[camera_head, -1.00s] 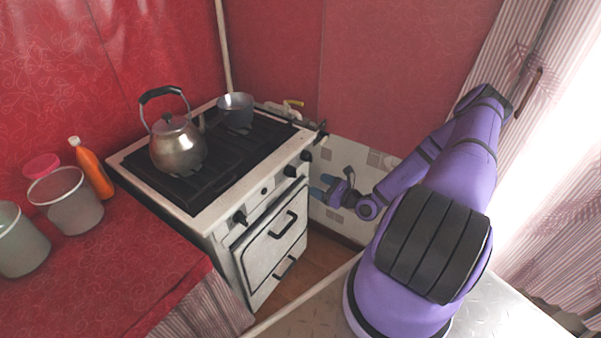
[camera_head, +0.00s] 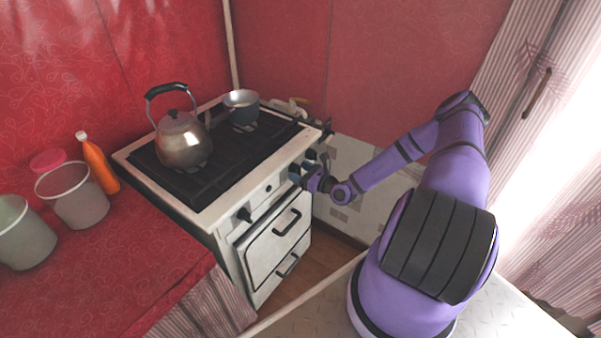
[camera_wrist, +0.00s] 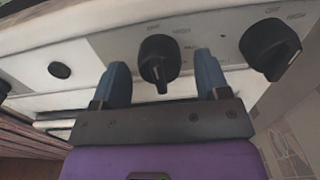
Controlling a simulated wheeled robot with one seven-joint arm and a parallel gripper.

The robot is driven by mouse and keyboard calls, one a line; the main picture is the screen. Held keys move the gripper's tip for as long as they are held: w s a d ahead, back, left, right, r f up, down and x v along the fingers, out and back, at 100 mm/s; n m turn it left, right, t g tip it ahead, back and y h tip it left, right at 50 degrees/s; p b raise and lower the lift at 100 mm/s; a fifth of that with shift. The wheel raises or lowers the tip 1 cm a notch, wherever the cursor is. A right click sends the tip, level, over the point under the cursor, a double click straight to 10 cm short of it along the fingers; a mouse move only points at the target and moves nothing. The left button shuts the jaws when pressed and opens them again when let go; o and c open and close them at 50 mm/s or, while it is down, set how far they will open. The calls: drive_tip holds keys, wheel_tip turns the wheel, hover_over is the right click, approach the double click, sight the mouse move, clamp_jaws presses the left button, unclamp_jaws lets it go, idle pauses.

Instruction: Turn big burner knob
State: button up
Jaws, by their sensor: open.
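The white stove's front panel (camera_wrist: 100,45) fills the upper part of the wrist view. A black knob (camera_wrist: 159,58) on it appears between the two blue fingertips of my gripper (camera_wrist: 163,75), with a gap on each side. The knob's pointer end faces down. My gripper is open and empty; how deep the fingers reach around the knob is hard to tell. A second black knob (camera_wrist: 271,46) sits to the right. In the head view my gripper (camera_head: 303,166) is at the right part of the stove front and covers knobs there. Another knob (camera_head: 244,214) shows at the left.
A kettle (camera_head: 183,142) and a grey pot (camera_head: 241,107) stand on the stove top. A small round black button (camera_wrist: 60,70) is on the panel. An oven door handle (camera_head: 286,223) sticks out below. Buckets (camera_head: 75,203) and an orange bottle (camera_head: 98,166) stand on the red counter.

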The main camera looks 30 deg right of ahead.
drive_tip(key=shift+c, duration=0.5)
drive_tip(key=c, duration=0.8)
drive_tip(key=shift+m, duration=0.3)
drive_tip(key=m, duration=0.3)
drive_tip(key=shift+m, duration=2.6)
drive_tip(key=o, duration=0.9)
